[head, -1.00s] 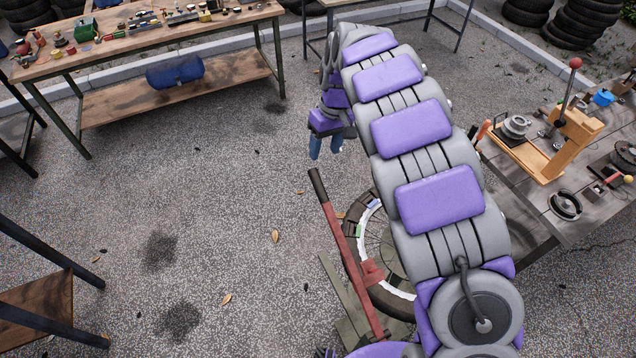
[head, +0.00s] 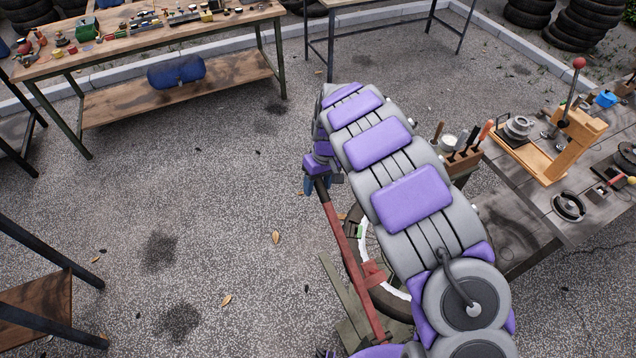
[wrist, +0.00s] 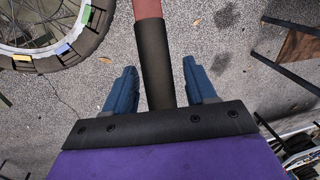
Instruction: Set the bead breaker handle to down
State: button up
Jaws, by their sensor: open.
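The bead breaker handle (head: 345,241) is a red bar with a black grip, rising at a tilt from its base beside the wheel. My gripper (head: 318,186) is at the upper end of the handle, partly hidden by my arm. In the wrist view my gripper (wrist: 162,85) is open, with one blue finger on each side of the black grip (wrist: 153,60). Gaps show between the grip and both fingers. The wheel with its tire (wrist: 45,35) is at the upper left of the wrist view; in the head view my arm covers much of it.
A workbench (head: 520,215) with an orange-brown press (head: 570,140) and loose parts stands at the right. A wooden bench (head: 190,85) with tools and a blue tank is at the back left. A shelf (head: 35,310) is at the lower left.

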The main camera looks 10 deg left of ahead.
grip_shut()
dwell(0.5)
